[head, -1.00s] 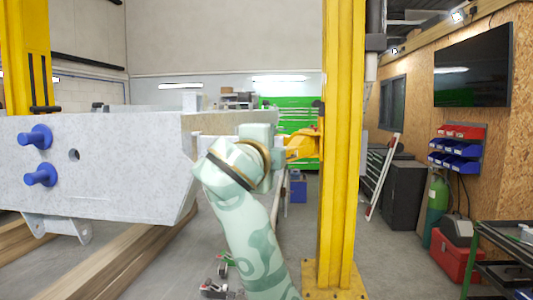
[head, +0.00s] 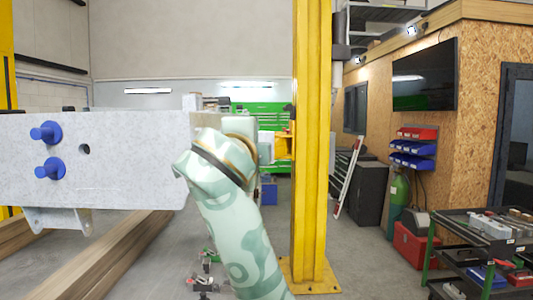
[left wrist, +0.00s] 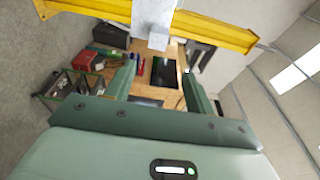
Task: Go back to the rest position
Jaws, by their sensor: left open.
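My left gripper (left wrist: 158,67) shows in the left wrist view with its two green fingers spread apart and nothing between them. In the head view one pale green patterned arm of mine rises from the bottom centre, and its wrist overlaps the right end of the grey trailer frame beam (head: 110,185). I cannot tell whether they touch. No gripper fingers show in the head view. Two blue pins (head: 50,168) stick out of the beam's left part, beside a round hole. My right gripper is not in view.
A yellow post (head: 312,160) stands just right of my arm. Timber beams (head: 105,262) lie under the frame. A tool cart (head: 470,255), a red toolbox (head: 412,248) and a green cylinder (head: 399,195) stand at the right. Grey floor between post and cart is clear.

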